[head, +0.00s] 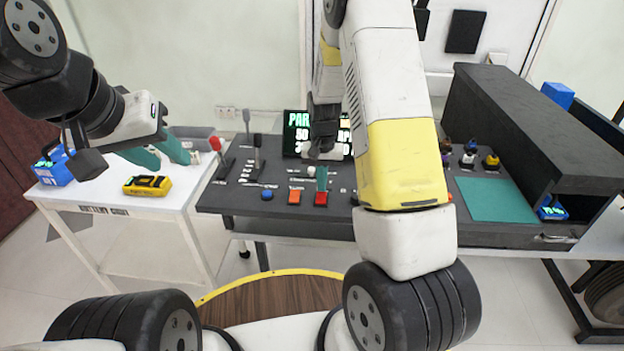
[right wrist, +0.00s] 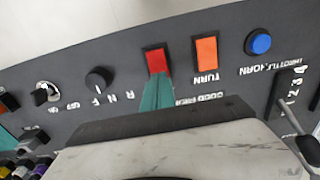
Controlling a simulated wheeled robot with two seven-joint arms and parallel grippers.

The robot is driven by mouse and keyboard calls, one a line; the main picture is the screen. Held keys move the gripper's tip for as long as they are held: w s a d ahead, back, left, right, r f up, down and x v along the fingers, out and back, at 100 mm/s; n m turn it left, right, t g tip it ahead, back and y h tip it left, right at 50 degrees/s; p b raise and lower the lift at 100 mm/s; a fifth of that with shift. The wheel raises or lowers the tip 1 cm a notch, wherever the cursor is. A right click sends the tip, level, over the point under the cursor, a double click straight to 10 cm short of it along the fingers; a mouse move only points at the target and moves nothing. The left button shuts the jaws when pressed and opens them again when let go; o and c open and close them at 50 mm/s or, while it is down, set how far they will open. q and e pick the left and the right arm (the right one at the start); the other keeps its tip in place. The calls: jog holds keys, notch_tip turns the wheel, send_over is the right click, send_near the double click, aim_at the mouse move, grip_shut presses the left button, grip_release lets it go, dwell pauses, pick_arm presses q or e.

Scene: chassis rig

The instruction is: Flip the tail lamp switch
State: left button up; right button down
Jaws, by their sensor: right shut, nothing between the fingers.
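A red rocker switch (head: 321,199) sits on the dark control panel (head: 238,199), beside an orange switch (head: 294,197). The red switch (right wrist: 157,61) also shows in the right wrist view, where the orange switch (right wrist: 206,53) is labelled TURN. The label below the red switch is hidden, so I cannot read whether it is the tail lamp. My right gripper (head: 321,187) is shut and empty, its teal tip (right wrist: 156,78) at the red switch's edge; contact cannot be told. My left gripper (head: 170,157) is open and empty above the white table.
A blue horn button (head: 267,194) sits left of the orange switch. A black rotary knob (right wrist: 98,79) is on the red switch's other side. Levers (head: 257,158) rise behind. A yellow meter (head: 147,186) lies on the white table (head: 88,190). A dark shelf (head: 520,110) stands right.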

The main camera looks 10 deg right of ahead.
jog(key=shift+f, duration=0.75)
jog(key=shift+r, duration=3.55)
jog(key=s+a+r+n+t+y, duration=0.1)
jog(key=s+r+t, duration=0.1)
jog(key=s+r, duration=0.45)
jog(key=s+r+t+y, duration=0.1)
jog(key=s+r, duration=0.2)
jog(key=r, duration=0.7)
jog(key=s+r+n+t, duration=0.1)
jog(key=s+r, duration=0.2)
jog(key=s, duration=0.4)
jog(key=s+a+r+n+t, duration=0.1)
jog(key=s+r+t, duration=0.1)
jog(key=s+r, duration=0.2)
jog(key=s, duration=0.3)
jog(key=shift+s+r+n, duration=0.3)
jog(key=shift+s+n, duration=0.1)
